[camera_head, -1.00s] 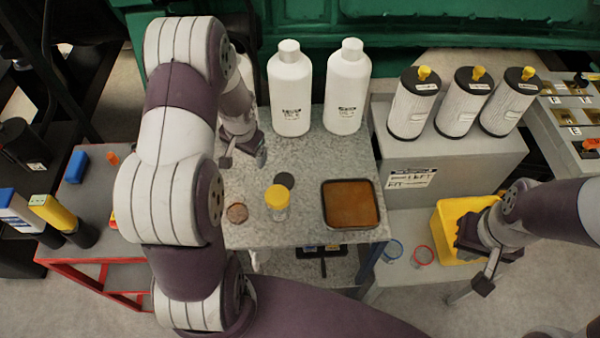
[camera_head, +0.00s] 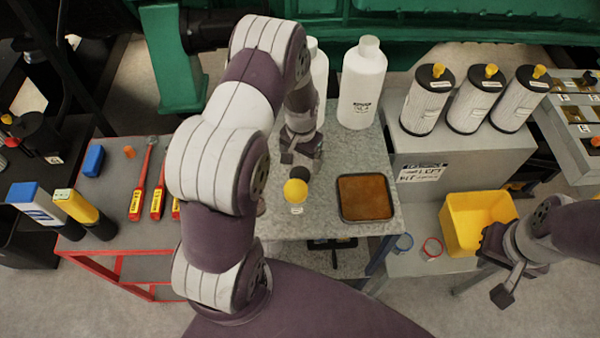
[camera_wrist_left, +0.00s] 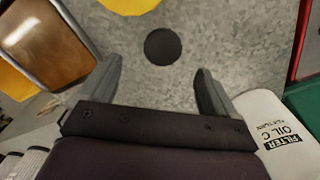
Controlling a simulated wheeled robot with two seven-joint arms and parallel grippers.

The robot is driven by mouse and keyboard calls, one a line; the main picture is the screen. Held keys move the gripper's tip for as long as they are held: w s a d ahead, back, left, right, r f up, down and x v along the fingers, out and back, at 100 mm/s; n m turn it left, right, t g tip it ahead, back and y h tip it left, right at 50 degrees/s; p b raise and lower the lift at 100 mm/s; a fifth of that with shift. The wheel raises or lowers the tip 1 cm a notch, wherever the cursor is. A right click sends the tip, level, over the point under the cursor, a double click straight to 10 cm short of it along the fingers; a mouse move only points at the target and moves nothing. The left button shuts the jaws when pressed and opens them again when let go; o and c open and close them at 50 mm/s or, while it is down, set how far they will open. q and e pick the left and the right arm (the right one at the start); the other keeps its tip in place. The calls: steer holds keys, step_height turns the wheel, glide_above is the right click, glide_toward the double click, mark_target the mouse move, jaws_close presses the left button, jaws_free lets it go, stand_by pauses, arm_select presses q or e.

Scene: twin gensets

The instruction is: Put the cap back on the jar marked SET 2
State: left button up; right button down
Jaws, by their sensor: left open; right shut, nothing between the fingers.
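A flat dark disc (camera_wrist_left: 162,46), which looks like a cap, lies on the grey stone-topped table. It is just ahead of my left gripper (camera_wrist_left: 158,72), roughly between its fingertips in the left wrist view. A round brownish thing is almost hidden by my left arm. I cannot read SET 2. My right gripper (camera_head: 502,285) is shut and empty.
A tray of brown liquid (camera_head: 365,198) sits right of the jar. A white bottle (camera_head: 361,85) stands behind, with another partly hidden beside it. Several filters (camera_head: 427,100) stand on a grey box. A yellow bin (camera_head: 473,222) is near my right gripper. The table's front edge is close to the jar.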

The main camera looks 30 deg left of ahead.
mark_target(300, 174)
arm_select(q)
steer(key=shift+f, duration=0.75)
steer(key=shift+a+f+p, duration=0.15)
steer(key=shift+f+p, duration=0.3)
steer(key=shift+f, duration=0.9)
steer(key=shift+a+f+p, duration=0.1)
steer(key=shift+f+p, duration=0.3)
steer(key=shift+f, duration=0.9)
steer(key=c, duration=1.1)
